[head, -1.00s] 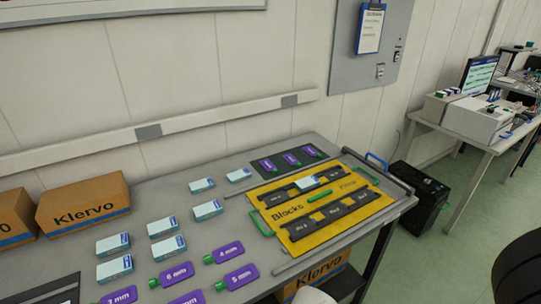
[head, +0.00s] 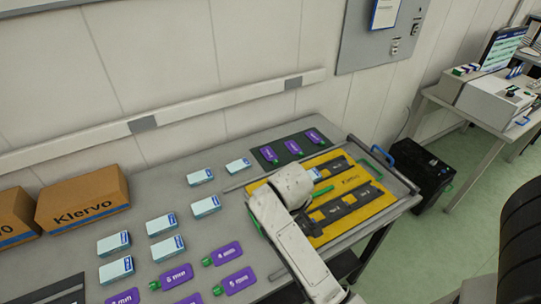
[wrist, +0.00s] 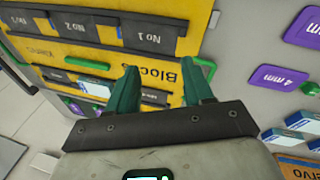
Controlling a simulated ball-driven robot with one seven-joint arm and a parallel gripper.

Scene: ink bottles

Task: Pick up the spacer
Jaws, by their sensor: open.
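Flat purple pieces with green tips and millimetre labels, which look like the spacers, lie on the grey table: one marked 6 mm (head: 177,276), one marked 4 mm (head: 227,252) and one marked 5 mm (head: 240,280). Which one is meant, I cannot tell. My gripper (wrist: 162,86) is open and empty over the yellow Blocks board (wrist: 95,50), its two green fingers apart. The 4 mm piece also shows right of the fingers in the wrist view (wrist: 274,77). In the head view, my arm hides the fingers and part of the board.
Several white-and-blue boxes (head: 166,248) stand on the table left of my arm. A small light box (wrist: 94,89) lies on the board. Three more purple pieces lie on a dark mat (head: 258,158) at the back. Klervo cartons (head: 84,200) stand at the left.

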